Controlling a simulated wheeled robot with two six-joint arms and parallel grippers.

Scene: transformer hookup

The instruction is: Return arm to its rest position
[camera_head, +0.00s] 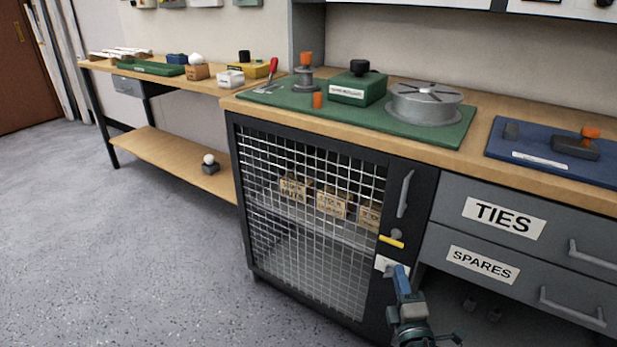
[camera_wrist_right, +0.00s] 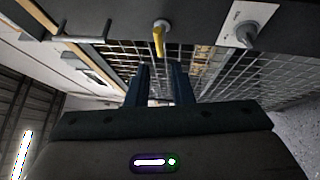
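My right gripper (camera_head: 401,270) is in front of the mesh cabinet's door frame, below a yellow latch handle (camera_head: 391,241). In the right wrist view my right gripper's two blue fingers (camera_wrist_right: 161,68) stand apart with nothing between them. The yellow handle (camera_wrist_right: 159,40) shows just beyond the fingertips, and I see a gap to it. A white plate with a grey knob (camera_wrist_right: 246,32) is beside it. The mesh cabinet door (camera_head: 305,230) looks shut. My left gripper is not in view.
Above the cabinet is a wooden counter (camera_head: 480,130) with a green mat (camera_head: 290,100) holding several devices. Drawers marked TIES (camera_head: 503,217) and SPARES (camera_head: 483,265) stand to the right, with protruding handles. The speckled floor (camera_head: 130,260) on the left is clear.

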